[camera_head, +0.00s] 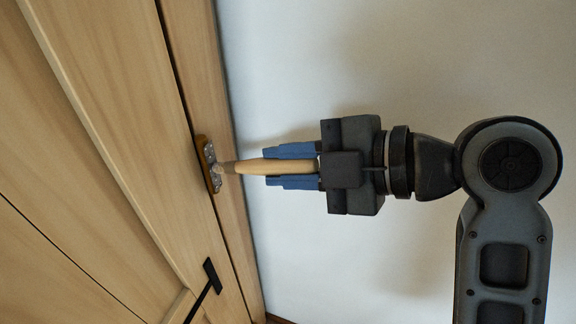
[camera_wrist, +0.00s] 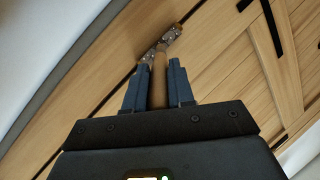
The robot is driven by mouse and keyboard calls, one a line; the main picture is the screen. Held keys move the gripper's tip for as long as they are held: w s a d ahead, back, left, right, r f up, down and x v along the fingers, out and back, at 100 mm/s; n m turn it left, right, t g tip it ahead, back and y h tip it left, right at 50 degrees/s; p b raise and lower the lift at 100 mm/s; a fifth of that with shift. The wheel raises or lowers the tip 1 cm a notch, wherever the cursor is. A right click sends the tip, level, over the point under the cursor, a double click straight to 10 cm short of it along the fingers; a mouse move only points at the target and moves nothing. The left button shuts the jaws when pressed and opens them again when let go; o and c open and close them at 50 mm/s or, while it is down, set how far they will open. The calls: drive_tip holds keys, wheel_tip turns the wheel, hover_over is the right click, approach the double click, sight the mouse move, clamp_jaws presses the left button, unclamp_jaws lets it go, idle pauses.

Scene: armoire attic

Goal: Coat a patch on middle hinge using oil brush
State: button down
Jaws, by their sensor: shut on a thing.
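My gripper (camera_head: 292,166) has blue fingers and is shut on the wooden handle of the oil brush (camera_head: 255,166). The brush points left in the head view, and its tip is at the middle hinge (camera_head: 210,165), appearing to touch it. The hinge is a metal plate with a brownish edge on the wooden armoire, at the seam near its side edge. In the wrist view the brush (camera_wrist: 159,80) runs up between the fingers (camera_wrist: 159,85) to the hinge (camera_wrist: 172,36). The bristles are mostly hidden there.
The wooden armoire (camera_head: 110,130) fills the left of the head view. A black bracket (camera_head: 210,275) sits lower on it. A plain pale wall (camera_head: 330,60) lies behind my arm, with clear room around the gripper.

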drive_tip(key=shift+r+p, duration=1.2)
drive_tip(key=shift+r, duration=1.25)
drive_tip(key=shift+a+f, duration=0.1)
drive_tip(key=shift+b, duration=0.3)
drive_tip(key=shift+a+f+b, duration=0.15)
drive_tip(key=shift+f+b, duration=1.9)
drive_tip(key=shift+f, duration=0.1)
drive_tip(key=f+b, duration=0.5)
drive_tip(key=shift+d+f+b, duration=0.2)
drive_tip(key=shift+f+b, duration=0.1)
drive_tip(key=s+d, duration=0.2)
drive_tip(key=d, duration=0.3)
drive_tip(key=shift+d, duration=0.4)
